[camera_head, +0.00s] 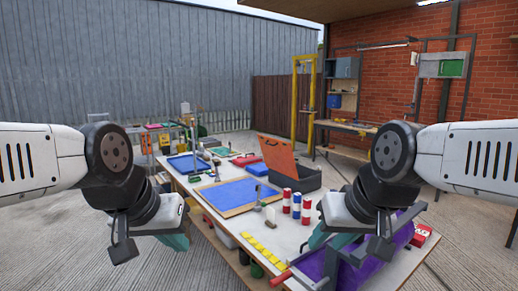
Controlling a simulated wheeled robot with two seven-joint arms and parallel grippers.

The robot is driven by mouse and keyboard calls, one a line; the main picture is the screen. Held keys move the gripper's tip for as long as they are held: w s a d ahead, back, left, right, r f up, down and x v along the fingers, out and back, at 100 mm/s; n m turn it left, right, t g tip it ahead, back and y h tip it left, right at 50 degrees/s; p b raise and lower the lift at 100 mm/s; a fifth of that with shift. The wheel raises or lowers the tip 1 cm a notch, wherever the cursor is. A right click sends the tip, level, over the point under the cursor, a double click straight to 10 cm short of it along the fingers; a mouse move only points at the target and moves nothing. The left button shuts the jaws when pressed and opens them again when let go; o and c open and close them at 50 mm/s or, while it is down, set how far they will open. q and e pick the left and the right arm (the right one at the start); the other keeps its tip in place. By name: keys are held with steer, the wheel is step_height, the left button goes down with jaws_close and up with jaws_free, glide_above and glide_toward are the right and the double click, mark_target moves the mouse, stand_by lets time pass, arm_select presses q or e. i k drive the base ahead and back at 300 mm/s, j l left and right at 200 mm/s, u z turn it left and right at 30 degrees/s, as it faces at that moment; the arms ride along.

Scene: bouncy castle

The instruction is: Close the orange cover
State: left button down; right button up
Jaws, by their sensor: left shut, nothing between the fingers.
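The orange cover (281,154) stands raised and tilted on a dark grey case (311,177) at the far right part of the white table. The case looks open beneath it. My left gripper (178,241) is shut and empty at the table's near left edge, well apart from the cover. My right gripper (322,238) is over the near right part of the table, nearer to me than the case and not touching the cover. Its fingers are mostly hidden behind its wrist, so its opening cannot be told.
A blue-topped board (228,191) lies mid-table. Red, white and blue striped cylinders (296,205) stand in front of the case, between it and my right gripper. A purple item (363,262) lies under my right arm.

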mark_target(277, 155)
steer(key=i+j+z, duration=0.1)
steer(key=j, duration=0.35)
steer(key=i+j+z, duration=0.1)
steer(key=j, duration=0.4)
steer(key=i+j, duration=0.1)
steer(key=j, duration=0.4)
steer(key=i+j+z, duration=0.15)
steer(key=i+j, duration=0.25)
steer(key=i+j+z, duration=0.1)
steer(key=i+j, duration=0.25)
steer(key=j, duration=0.15)
steer(key=i+j+z, duration=0.15)
steer(key=i+j, duration=0.2)
steer(key=j, duration=0.15)
steer(key=i+j+z, duration=0.1)
steer(key=i, duration=0.7)
